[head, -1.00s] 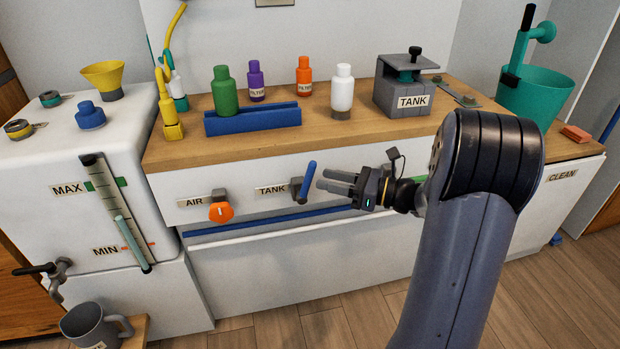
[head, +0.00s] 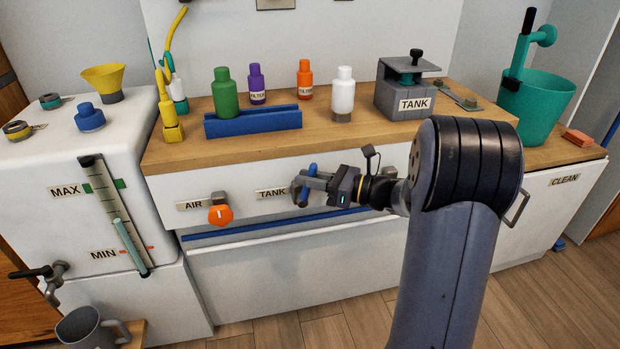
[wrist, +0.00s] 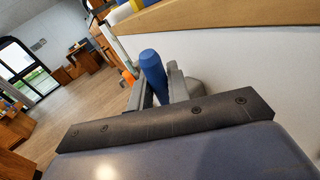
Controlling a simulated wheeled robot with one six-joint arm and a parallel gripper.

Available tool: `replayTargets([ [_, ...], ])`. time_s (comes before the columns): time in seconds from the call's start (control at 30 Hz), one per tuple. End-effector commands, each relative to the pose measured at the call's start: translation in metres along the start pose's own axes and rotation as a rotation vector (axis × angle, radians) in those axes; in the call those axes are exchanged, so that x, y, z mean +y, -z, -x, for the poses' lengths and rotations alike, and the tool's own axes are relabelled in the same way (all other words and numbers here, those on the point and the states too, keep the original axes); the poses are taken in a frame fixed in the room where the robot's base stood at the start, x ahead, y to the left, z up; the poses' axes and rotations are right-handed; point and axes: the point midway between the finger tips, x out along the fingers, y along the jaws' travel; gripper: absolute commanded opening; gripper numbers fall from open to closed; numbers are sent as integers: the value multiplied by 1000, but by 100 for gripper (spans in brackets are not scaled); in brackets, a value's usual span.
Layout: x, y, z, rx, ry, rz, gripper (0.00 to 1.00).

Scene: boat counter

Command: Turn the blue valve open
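The blue valve handle (head: 305,196) sticks out from the white counter front beside the "TANK" label (head: 271,193). It stands near upright, with its top leaning slightly right. My gripper (head: 307,182) has come in from the right, and its grey fingers are at the handle, hiding its middle and the valve's mount. In the wrist view, the blue handle (wrist: 151,68) stands between the two fingers (wrist: 158,90), one on each side. I cannot tell whether they press on it or leave a small gap.
An orange knob (head: 220,215) by the "AIR" label is just left of the valve. A blue rail (head: 250,229) runs below. The wooden countertop (head: 300,150) overhangs above, with bottles and a grey tank box (head: 403,98) on it. Open floor lies in front.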

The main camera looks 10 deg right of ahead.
Motion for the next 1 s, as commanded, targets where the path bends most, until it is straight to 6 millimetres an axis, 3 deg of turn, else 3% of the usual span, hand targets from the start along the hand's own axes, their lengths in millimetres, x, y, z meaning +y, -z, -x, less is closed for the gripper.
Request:
replayTargets([
  [0.2,0,0,0,0,0,0,0],
  [0.63,1,-2,-1,14,2,8,0],
  [1.0,10,-6,-12,175,25,110,0],
])
